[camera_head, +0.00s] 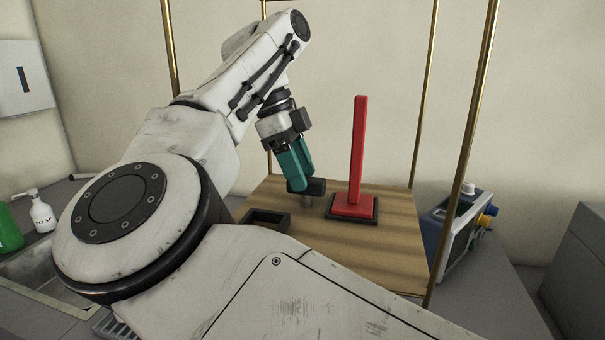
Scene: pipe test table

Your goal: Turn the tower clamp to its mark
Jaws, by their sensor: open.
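A tall red tower (359,150) stands upright on a red foot in a black square base on the wooden board. Left of it is a short grey post with a dark block (316,187) on top, which may be the tower clamp; no mark on it is clear. My gripper (297,186), with teal fingers, points down at this block. It is open; the fingertips overlap the block's left end in the picture, and I cannot tell whether they touch it. The near finger hides part of the block.
A black open-topped box (266,219) sits on the wooden board (395,235), left of the post. Brass poles (425,95) rise around the board. A blue-and-grey machine (462,225) stands at right. A soap bottle (42,214) and a green bottle (8,230) stand by the sink at left.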

